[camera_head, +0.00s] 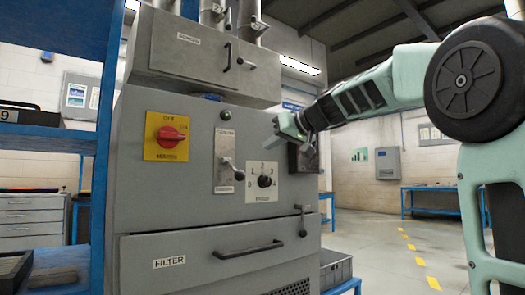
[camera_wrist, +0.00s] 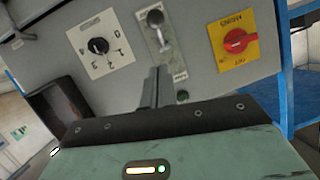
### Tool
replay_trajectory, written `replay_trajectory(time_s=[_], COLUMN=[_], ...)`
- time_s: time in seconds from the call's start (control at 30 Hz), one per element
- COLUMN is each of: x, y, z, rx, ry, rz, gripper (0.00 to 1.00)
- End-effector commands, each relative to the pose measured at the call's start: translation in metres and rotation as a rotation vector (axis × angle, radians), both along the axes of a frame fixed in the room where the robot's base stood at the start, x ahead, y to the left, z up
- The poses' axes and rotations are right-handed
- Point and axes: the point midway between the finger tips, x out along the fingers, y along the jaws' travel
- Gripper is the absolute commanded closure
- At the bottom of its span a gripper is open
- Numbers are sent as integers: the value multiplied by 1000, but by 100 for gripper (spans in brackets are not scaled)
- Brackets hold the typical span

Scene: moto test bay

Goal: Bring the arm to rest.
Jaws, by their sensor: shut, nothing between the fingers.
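My mint-green arm (camera_head: 405,80) reaches in from the right of the head view, stretched out toward the front of a grey machine cabinet (camera_head: 135,210). My gripper (camera_head: 278,128) is at the cabinet's right part, above the black rotary selector (camera_head: 265,181) and right of the lever switch (camera_head: 228,172). In the wrist view my gripper's fingers (camera_wrist: 157,80) are together and empty, pointing at the panel. The selector (camera_wrist: 98,45), the lever (camera_wrist: 156,24) and the red knob on its yellow plate (camera_wrist: 238,40) lie beyond them. I cannot tell whether the fingertips touch the panel.
A blue shelf frame (camera_head: 105,130) stands close at the cabinet's left. The filter drawer (camera_head: 200,265) has a protruding black handle. A grey crate (camera_head: 336,268) stands low at the cabinet's right. The floor (camera_head: 385,245) with yellow dashes is open to the right.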

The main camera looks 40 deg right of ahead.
Motion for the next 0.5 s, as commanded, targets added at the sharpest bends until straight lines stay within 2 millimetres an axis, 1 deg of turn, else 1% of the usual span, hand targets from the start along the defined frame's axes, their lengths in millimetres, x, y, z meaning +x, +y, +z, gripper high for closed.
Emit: replay_trajectory(time_s=[0.13,0.5], x=[-7,-7], y=[-1,-1], z=[2,2], rx=[0,0], ry=[-1,-1], rz=[-1,0], gripper=[100,100])
